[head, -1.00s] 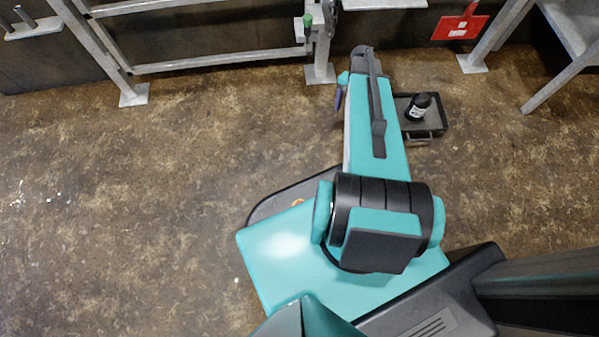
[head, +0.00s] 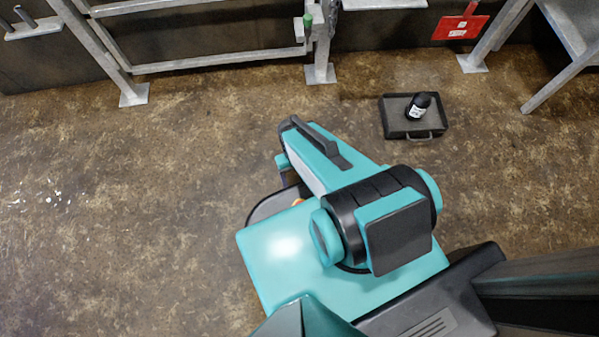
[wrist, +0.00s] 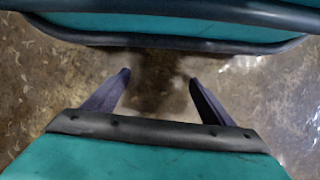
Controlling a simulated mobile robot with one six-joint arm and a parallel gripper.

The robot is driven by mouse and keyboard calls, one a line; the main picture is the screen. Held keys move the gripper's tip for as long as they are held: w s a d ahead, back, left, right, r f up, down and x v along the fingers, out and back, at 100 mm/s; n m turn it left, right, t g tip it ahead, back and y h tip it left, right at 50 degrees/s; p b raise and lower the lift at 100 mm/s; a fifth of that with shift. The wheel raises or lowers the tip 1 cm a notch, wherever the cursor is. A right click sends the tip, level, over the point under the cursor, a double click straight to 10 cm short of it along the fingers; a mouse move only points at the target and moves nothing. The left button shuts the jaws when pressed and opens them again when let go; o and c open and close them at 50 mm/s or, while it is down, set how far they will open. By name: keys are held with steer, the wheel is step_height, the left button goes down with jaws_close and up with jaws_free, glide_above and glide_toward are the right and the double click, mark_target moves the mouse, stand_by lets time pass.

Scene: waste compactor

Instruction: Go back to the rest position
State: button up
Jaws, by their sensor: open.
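My gripper (wrist: 160,85) shows in the wrist view with its two dark fingers spread apart. Nothing is between them. Brown floor and a shaded patch lie beyond the fingertips, and my own teal base edge crosses the top of that view. In the head view my arm is folded back over my base, and the gripper is mostly hidden behind the arm.
A black case (head: 428,131) with a dark bottle (head: 418,106) on it lies on the floor at the upper right. A metal railing (head: 220,60) and a red plate (head: 460,27) are along the back.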

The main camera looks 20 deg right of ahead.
steer(key=shift+s+a+f+n, duration=0.15)
steer(key=shift+s+a+n, duration=0.35)
steer(key=shift+s+a, duration=0.4)
steer(key=shift+s+d, duration=0.1)
steer(key=shift+d, duration=0.05)
